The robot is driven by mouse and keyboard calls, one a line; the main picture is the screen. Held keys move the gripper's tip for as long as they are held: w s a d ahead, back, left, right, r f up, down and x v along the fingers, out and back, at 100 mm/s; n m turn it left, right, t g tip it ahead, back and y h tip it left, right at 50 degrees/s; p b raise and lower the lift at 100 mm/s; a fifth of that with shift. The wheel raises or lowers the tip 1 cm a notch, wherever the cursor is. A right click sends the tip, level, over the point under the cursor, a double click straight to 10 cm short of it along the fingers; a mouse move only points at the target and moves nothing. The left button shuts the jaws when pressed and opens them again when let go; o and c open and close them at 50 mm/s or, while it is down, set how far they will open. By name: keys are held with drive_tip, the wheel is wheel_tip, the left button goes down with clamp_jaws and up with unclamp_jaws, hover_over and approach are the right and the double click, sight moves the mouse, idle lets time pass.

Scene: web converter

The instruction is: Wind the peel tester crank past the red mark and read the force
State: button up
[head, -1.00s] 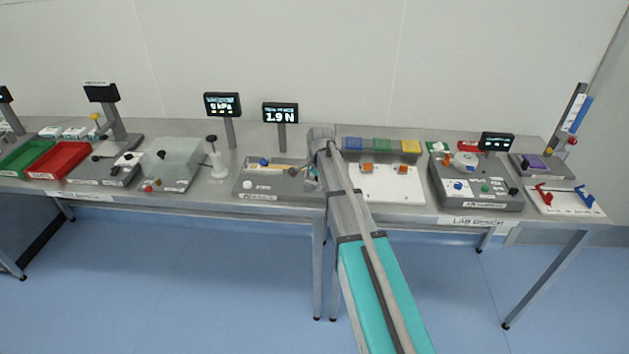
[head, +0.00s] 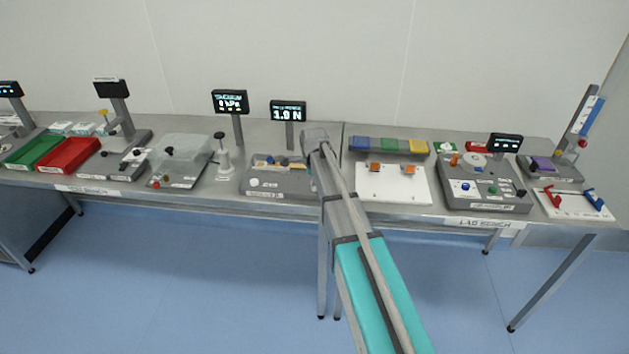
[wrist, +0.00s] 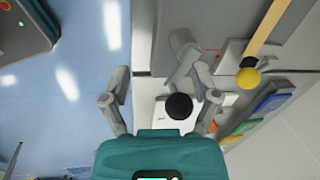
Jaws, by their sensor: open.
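The peel tester (head: 268,187), a low grey unit with a tan strip, stands on the bench left of my arm; my arm hides its right end. Its display (head: 288,112) stands behind it and shows a force in N, which looks like 1.9 N but is blurred. My gripper (wrist: 152,72) is open in the wrist view, fingers apart. A round black knob (wrist: 179,107) shows between the fingers, nearer the right one; I cannot tell whether it is the crank's. A thin red line (wrist: 212,50) shows right of the right finger. The tan strip (wrist: 265,28) lies farther right.
A yellow ball knob (wrist: 248,79) sits right of my gripper. A white board with orange blocks (head: 392,186) is just right of my arm. A pump-like white stand (head: 224,163) and clear-covered box (head: 182,158) stand left. Open floor lies before the bench.

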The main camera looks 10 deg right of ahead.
drive_tip(key=shift+s+r+p, duration=1.35)
drive_tip(key=shift+r+p, duration=5.6)
drive_tip(key=s+f+n+b, duration=0.4)
drive_tip(key=s+n, duration=0.2)
drive_tip(key=s, duration=0.2)
drive_tip(key=s+f+n+g+b, duration=0.1)
drive_tip(key=s+f+n+b, duration=0.4)
drive_tip(key=s, duration=0.4)
drive_tip(key=s+f+n+g+b, duration=0.1)
drive_tip(key=s+f+n+b, duration=0.3)
drive_tip(key=s+n, duration=0.4)
drive_tip(key=shift+s+a+f, duration=0.15)
drive_tip(key=shift+s+f, duration=0.25)
drive_tip(key=shift+s, duration=0.35)
drive_tip(key=shift+c, duration=0.2)
